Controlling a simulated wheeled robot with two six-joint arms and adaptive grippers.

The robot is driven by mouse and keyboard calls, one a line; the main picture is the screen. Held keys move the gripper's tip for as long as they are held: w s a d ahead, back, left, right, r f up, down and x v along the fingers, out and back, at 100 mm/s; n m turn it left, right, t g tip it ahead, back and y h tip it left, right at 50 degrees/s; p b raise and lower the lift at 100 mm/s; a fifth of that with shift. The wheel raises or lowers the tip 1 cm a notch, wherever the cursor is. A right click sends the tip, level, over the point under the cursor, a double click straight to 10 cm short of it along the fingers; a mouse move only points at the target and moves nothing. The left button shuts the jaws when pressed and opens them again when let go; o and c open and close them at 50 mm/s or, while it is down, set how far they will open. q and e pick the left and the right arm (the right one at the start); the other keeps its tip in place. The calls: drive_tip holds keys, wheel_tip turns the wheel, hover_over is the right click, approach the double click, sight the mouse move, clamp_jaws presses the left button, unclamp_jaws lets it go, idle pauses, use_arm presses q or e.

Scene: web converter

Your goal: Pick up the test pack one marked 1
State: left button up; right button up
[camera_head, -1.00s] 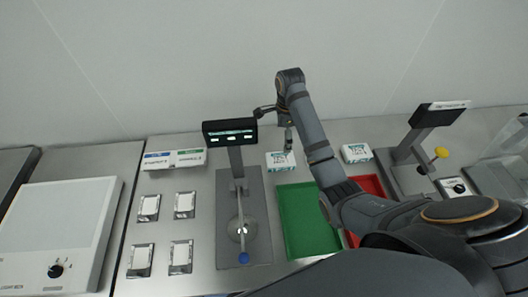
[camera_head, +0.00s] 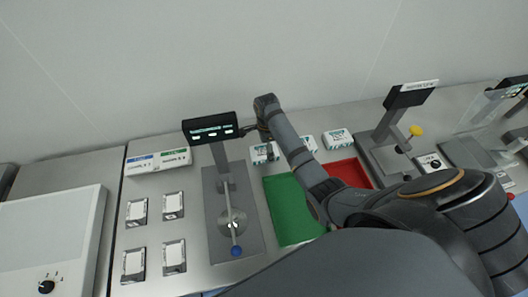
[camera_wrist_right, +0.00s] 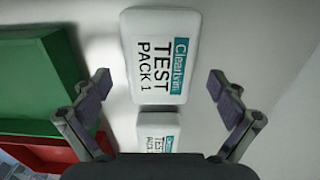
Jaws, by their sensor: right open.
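Test pack 1 is a white, round-cornered pack with a teal label. In the right wrist view, test pack 1 (camera_wrist_right: 160,55) lies between and beyond my spread fingers, its printed "TEST PACK 1" readable. In the head view, test pack 1 (camera_head: 262,154) appears to be the leftmost white pack, behind the green tray. My right gripper (camera_head: 266,139) is open and empty above it, apart from it as far as I can tell. A similar pack (camera_wrist_right: 158,130) shows below it in the wrist view, partly hidden by my gripper body. My left gripper is out of view.
The green tray (camera_head: 290,215) and red tray (camera_head: 350,172) lie in front of the packs. Another white pack (camera_head: 338,138) stands farther right. A display stand (camera_head: 210,130) with a blue-knobbed lever is close on the left. The wall is behind.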

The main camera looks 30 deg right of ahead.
drive_tip(key=c, duration=1.3)
drive_tip(key=shift+c, duration=0.3)
drive_tip(key=shift+r, duration=0.1)
drive_tip(key=shift+r, duration=0.2)
wheel_tip(320, 180, up, 2)
drive_tip(key=shift+r, duration=0.25)
drive_tip(key=s+r, duration=0.1)
drive_tip(key=s+r+b, duration=0.1)
drive_tip(key=shift+s+d+r, duration=0.2)
drive_tip(key=shift+d+r, duration=0.1)
drive_tip(key=shift+r, duration=0.1)
drive_tip(key=s+d+r+p, duration=0.1)
drive_tip(key=s+r+p, duration=0.3)
drive_tip(key=s+r, duration=0.3)
drive_tip(key=shift+s+d+p, duration=0.35)
drive_tip(key=shift+s+d, duration=0.05)
drive_tip(key=shift+s, duration=1.85)
